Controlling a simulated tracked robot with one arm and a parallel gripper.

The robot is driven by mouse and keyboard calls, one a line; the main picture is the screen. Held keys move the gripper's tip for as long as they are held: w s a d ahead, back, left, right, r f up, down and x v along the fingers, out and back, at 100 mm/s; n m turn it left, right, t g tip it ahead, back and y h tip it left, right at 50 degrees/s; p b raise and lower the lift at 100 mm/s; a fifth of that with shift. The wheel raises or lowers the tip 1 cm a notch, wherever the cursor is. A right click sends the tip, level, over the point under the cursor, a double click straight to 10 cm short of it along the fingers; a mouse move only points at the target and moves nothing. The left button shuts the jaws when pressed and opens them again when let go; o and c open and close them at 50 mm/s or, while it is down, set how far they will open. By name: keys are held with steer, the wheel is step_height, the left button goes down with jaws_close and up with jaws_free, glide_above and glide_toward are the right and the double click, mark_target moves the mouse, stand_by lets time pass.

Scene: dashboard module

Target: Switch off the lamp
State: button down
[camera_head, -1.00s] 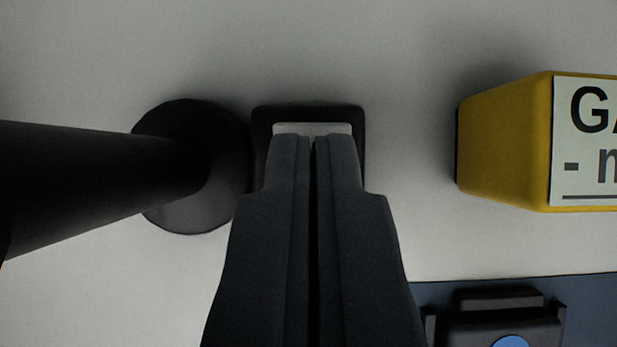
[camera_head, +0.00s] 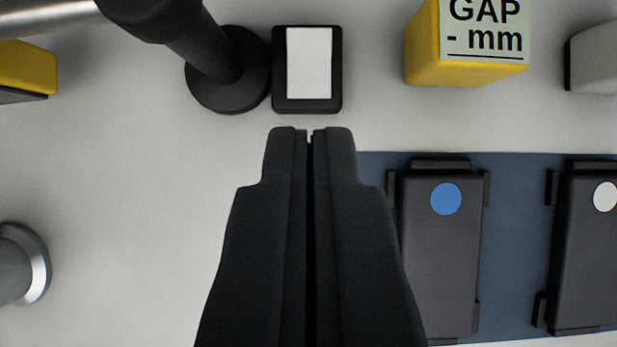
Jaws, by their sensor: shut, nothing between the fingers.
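A switch with a white rocker (camera_head: 309,62) in a black frame sits on the pale panel at the top centre. Beside it on the left stands a black post on a round base (camera_head: 228,90), which looks like the lamp's stand. The lamp's head is not clearly in view, and I cannot tell whether it is lit. My gripper (camera_head: 310,136) is shut and empty. Its tips show just below the switch in the picture, apart from it, and the whole white rocker is visible.
A yellow block labelled "GAP - mm" (camera_head: 470,68) is at upper right. Dark modules with a blue dot (camera_head: 446,199) and a white dot (camera_head: 606,196) lie on a blue area. A metal knob (camera_head: 20,264) is at lower left.

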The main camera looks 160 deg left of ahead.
steer(key=shift+s+a+r, duration=0.25)
steer(key=shift+s+r, duration=0.3)
steer(key=shift+s, duration=0.2)
steer(key=shift+s+a+r, duration=0.2)
steer(key=shift+s+r, duration=0.35)
steer(key=shift+s, duration=0.2)
steer(key=shift+r, duration=0.1)
steer(key=s+a+r+n+t, duration=0.15)
steer(key=a+r, duration=0.35)
steer(key=r, duration=0.7)
steer(key=s+a+r+t, duration=0.3)
steer(key=a+r, duration=0.1)
steer(key=r, duration=0.8)
steer(key=s+a+r+n+t, duration=0.15)
steer(key=a+r, duration=0.35)
steer(key=r, duration=0.7)
steer(key=s+a+r+t+y, duration=0.1)
steer(key=s+a+r, duration=0.3)
steer(key=s+r, duration=0.4)
step_height(320, 180, up, 4)
steer(key=shift+s+f+t+y, duration=0.25)
steer(key=shift+t+y, duration=0.15)
steer(key=shift+t, duration=0.5)
steer(key=shift+a, duration=0.1)
